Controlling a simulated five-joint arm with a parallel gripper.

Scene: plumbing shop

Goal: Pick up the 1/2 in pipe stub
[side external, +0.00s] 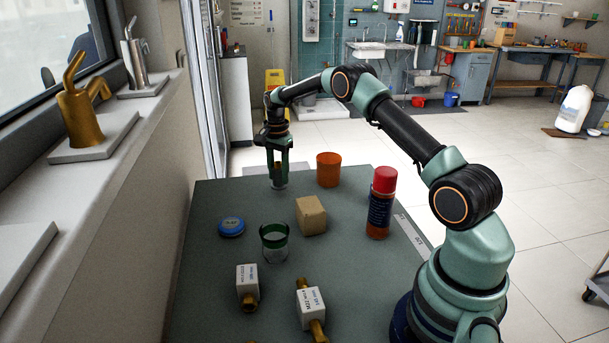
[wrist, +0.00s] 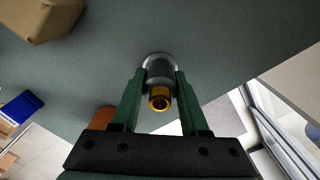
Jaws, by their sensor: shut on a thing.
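My gripper (side external: 278,178) is at the far left part of the table, pointing down. Its fingers are shut on a short upright piece, which I take as the pipe stub (wrist: 159,76). In the wrist view the stub has a grey body, a brass-coloured open end toward me and a pale rim at the far end. The fingers stand on both sides of it. In the side view the fingers hide much of it. Its lower end is close to the table (side external: 205,270); I cannot tell whether it touches.
An orange cup (side external: 328,169) stands just right of my gripper. Nearer are a cardboard box (side external: 311,216), a red-capped can (side external: 380,205), a blue lid (side external: 232,227), a green-rimmed glass (side external: 274,244) and two white-tagged brass fittings (side external: 247,284) (side external: 311,307). Bare table lies left of my gripper.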

